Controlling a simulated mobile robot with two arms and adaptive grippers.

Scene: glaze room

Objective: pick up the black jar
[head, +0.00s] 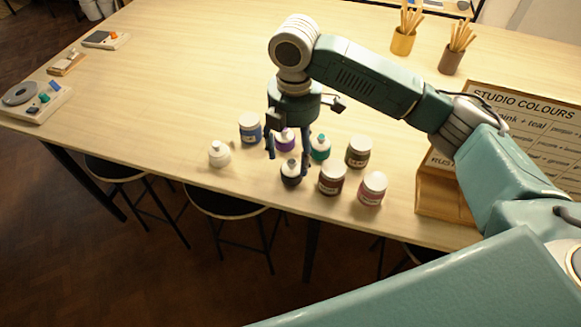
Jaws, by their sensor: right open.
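The black jar (291,179) with a pale lid stands upright on the wooden table, at the front of a group of jars. My right gripper (288,154) points down over the group with its fingers spread. One finger is to the left, in front of the blue jar's edge; the other comes down close to the black jar's upper right. I cannot tell whether that finger touches the jar. The gripper appears empty. My left gripper is out of view.
Close by stand a white jar (219,155), blue jar (250,130), purple jar (285,142), teal jar (320,150), dark olive jar (358,154), dark red jar (332,182) and pink jar (372,191). A sign (525,115) stands right.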

